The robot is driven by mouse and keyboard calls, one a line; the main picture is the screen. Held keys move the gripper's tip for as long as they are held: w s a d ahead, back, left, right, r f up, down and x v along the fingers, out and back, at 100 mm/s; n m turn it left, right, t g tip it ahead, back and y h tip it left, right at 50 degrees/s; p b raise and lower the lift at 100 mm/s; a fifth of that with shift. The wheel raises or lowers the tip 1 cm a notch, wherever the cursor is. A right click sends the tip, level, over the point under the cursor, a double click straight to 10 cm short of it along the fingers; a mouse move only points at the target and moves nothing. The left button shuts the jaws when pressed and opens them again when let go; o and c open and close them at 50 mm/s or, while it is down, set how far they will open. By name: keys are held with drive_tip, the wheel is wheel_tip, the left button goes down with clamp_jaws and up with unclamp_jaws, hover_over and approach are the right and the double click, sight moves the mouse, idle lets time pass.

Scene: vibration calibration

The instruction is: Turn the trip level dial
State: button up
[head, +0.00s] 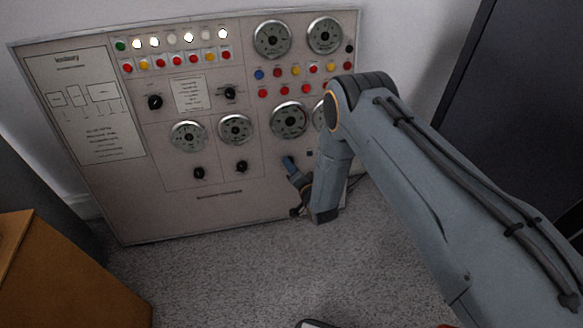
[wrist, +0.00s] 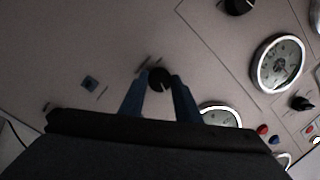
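In the wrist view a round black knob (wrist: 160,79) with a light pointer mark sits on the pale panel, between the two blue fingers of my gripper (wrist: 161,82). The fingers stand on both sides of it with almost no gap; I cannot tell whether they press on it. In the head view my gripper (head: 291,172) is at the lower right of the panel (head: 235,207), below the large gauges, and that knob is hidden behind it. No label naming the trip level dial is readable.
The panel carries round gauges (head: 289,118), other black knobs (head: 241,166), lamps and coloured buttons (head: 177,60). An orange-brown cabinet (head: 60,280) stands at lower left, a dark cabinet (head: 515,85) at right. Grey carpet (head: 215,275) in front of the panel is mostly clear.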

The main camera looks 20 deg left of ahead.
drive_tip(key=c, duration=0.3)
drive_tip(key=shift+c, duration=0.2)
drive_tip(key=shift+n, duration=0.3)
drive_tip(key=shift+r+n+h+p, duration=0.1)
drive_tip(key=shift+n+h+p, duration=0.3)
drive_tip(key=shift+n, duration=0.9)
drive_tip(key=shift+r+n+h+p, duration=0.1)
drive_tip(key=shift+n+p, duration=0.55)
drive_tip(key=shift+n, duration=0.65)
drive_tip(key=shift+f, duration=0.1)
drive_tip(key=o, duration=1)
drive_tip(key=shift+o, duration=0.2)
